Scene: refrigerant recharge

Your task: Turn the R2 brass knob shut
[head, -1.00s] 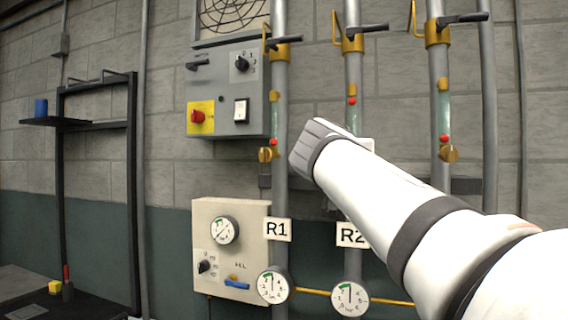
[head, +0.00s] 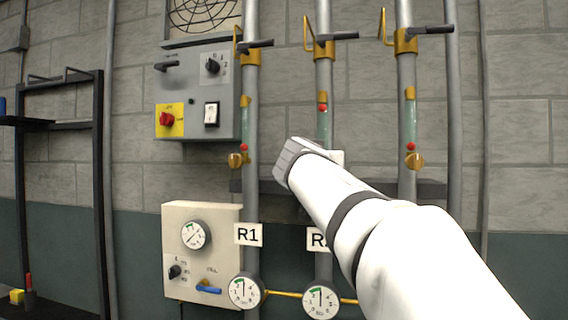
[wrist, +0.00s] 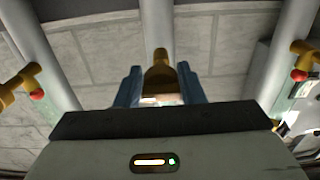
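The R2 pipe (head: 323,75) is the middle of three grey pipes; its label (head: 317,239) is partly covered by my arm. Its sight tube (head: 324,128) has a red ball near the top. In the head view my gripper (head: 285,160) is in front of the wall, and my arm hides the R2 knob. In the wrist view a brass knob (wrist: 158,76) on the middle pipe sits between my two blue fingers (wrist: 160,88). The fingers are apart, one on each side of it; I cannot tell whether they touch it.
Brass knobs on the R1 pipe (head: 238,160) and the right pipe (head: 414,161) flank the middle one. A grey switch box (head: 190,90) and a beige gauge panel (head: 203,285) are on the left. Lever valves sit above. Round gauges (head: 321,301) hang below.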

